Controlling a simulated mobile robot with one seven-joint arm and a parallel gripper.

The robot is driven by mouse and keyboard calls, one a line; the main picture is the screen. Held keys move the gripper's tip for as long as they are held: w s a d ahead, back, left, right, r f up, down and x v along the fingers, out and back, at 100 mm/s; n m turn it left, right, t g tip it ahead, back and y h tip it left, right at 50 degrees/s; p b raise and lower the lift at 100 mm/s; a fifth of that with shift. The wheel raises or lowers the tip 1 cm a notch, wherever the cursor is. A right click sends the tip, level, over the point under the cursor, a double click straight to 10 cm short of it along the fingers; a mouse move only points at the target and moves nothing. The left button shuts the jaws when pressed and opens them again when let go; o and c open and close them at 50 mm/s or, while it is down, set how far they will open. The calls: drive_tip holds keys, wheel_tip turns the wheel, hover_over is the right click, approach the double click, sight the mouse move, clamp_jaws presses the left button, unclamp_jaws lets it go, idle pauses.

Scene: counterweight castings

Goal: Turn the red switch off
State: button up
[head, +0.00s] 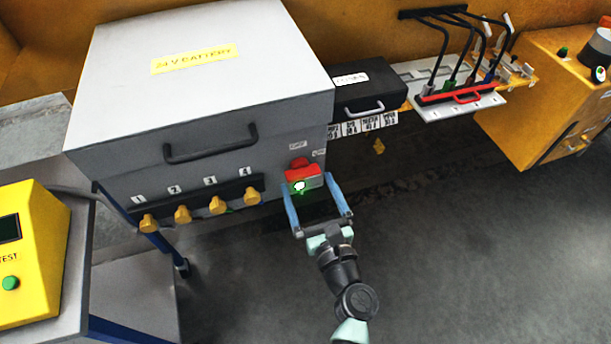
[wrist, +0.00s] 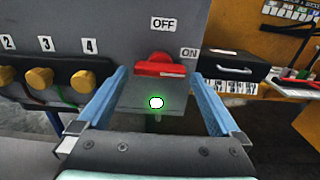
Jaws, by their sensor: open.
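The red switch (head: 302,169) is on the front of the grey battery box (head: 215,90), near its right end. In the wrist view the red switch (wrist: 160,66) has a round knob with a bar lying about level. The OFF label (wrist: 163,23) is above it and the ON label (wrist: 188,53) is to its upper right. The bar's end lies nearer ON. My gripper (head: 308,181) is open, its blue fingers either side of the switch; it also shows in the wrist view (wrist: 158,76). I cannot tell whether the fingers touch it.
Several yellow knobs (head: 182,214) line the box front to the left. A black case (head: 365,90) stands right of the box. Further right are a red-handled bar with cables (head: 465,96) and a yellow cabinet (head: 545,100). A yellow tester (head: 35,250) is at left. The floor below right is clear.

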sight(302, 171)
drive_tip(key=shift+x, duration=1.4)
drive_tip(key=shift+c, duration=0.3)
drive_tip(key=c, duration=1)
